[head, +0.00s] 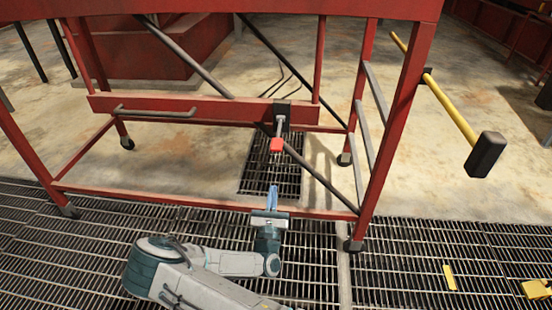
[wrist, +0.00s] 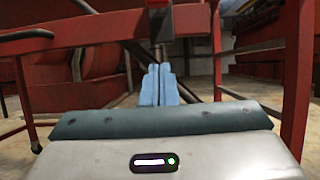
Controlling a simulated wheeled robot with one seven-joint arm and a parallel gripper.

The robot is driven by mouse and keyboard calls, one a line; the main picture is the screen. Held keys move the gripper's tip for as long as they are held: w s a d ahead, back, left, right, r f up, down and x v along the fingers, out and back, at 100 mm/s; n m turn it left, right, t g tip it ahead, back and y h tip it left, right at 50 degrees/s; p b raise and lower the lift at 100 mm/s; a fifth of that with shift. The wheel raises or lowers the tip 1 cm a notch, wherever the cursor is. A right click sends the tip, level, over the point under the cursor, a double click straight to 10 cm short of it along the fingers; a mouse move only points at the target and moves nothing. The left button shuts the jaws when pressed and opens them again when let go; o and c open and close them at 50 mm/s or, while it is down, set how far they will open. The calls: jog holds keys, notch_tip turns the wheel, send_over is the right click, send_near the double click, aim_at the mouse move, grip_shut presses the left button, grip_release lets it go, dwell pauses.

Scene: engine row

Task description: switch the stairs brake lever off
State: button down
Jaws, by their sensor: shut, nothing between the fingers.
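The stairs (head: 210,198) are a red wheeled metal frame standing in front of me. The brake lever (head: 279,128) hangs from a dark bracket on the red crossbar and has a red grip (head: 277,144) at its lower end. In the wrist view the lever (wrist: 158,30) shows above my fingertips, its lower part partly hidden behind them. My gripper (head: 273,190) has its blue fingers together and empty, pointing at the lever. In the head view the fingertips are a little below the red grip, with a visible gap. The wrist view also shows the shut fingers (wrist: 158,72).
A grey diagonal brace (head: 318,174) runs close to the right of the lever. A grey handle bar (head: 153,113) is on the crossbar to the left. A yellow-handled hammer (head: 452,105) shows at the right. Grating covers the floor near me.

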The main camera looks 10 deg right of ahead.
send_near(279, 133)
jog(key=w, duration=0.1)
jog(key=w+p, duration=0.1)
jog(key=shift+w+d+f, duration=0.25)
jog(key=shift+w+d, duration=0.1)
jog(key=shift+a+r+p, duration=0.1)
jog(key=shift+r+p, duration=0.05)
jog(key=shift+p, duration=0.15)
dwell(0.3)
